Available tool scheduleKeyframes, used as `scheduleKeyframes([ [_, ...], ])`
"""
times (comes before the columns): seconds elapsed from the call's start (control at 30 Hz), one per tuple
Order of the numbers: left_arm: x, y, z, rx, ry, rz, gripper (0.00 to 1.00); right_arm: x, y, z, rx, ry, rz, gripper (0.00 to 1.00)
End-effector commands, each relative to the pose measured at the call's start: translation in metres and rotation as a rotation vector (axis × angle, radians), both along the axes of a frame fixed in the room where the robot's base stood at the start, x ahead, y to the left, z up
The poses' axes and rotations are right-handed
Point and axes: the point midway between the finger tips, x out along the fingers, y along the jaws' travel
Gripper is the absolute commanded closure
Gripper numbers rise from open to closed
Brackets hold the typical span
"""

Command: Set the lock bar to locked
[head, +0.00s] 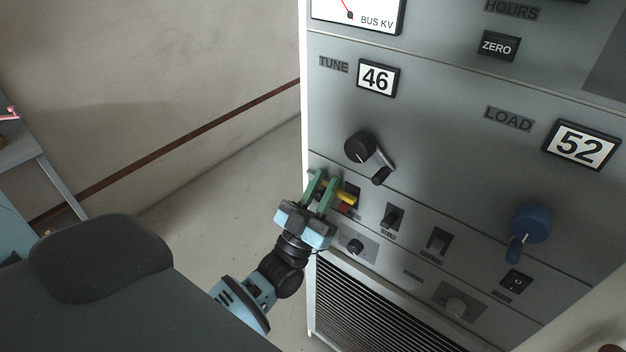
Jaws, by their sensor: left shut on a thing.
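My left gripper (326,179) reaches up from the lower middle to the left edge of the grey rack panel. Its green fingers are shut on a small yellow bar (347,196), which looks like the lock bar. The bar's right end sticks out past the fingers; the rest is hidden by them. A small red patch (343,207) shows just below the bar. I cannot read any locked or unlocked marking here. My right gripper is not in view.
A black crank (360,146) sits above the gripper, below the TUNE counter (376,78) reading 46. Switches (392,216) lie to the right, and a small black knob (355,246) below. A blue crank (531,222) is farther right. Open floor (225,200) lies left of the rack.

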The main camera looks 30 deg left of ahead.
Motion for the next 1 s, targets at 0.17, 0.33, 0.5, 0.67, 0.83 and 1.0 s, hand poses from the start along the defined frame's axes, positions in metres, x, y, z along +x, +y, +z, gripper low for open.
scheduleKeyframes([
  [0.17,-0.001,-0.004,-0.001,0.002,0.003,-0.008,1.0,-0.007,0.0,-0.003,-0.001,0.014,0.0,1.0],
  [0.33,0.0,-0.004,-0.001,0.002,0.003,-0.008,0.58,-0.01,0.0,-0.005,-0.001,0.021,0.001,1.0],
  [0.5,0.0,-0.003,-0.001,0.002,0.002,-0.006,0.58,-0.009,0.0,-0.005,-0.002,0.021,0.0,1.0],
  [0.67,-0.002,-0.002,-0.004,0.002,0.003,-0.005,0.58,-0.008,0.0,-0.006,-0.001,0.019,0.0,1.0],
  [0.83,-0.016,-0.001,-0.021,0.003,0.007,-0.005,0.58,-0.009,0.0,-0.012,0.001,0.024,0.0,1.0],
  [1.0,-0.036,0.0,-0.041,0.003,0.009,-0.005,0.58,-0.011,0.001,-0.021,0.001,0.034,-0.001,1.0],
])
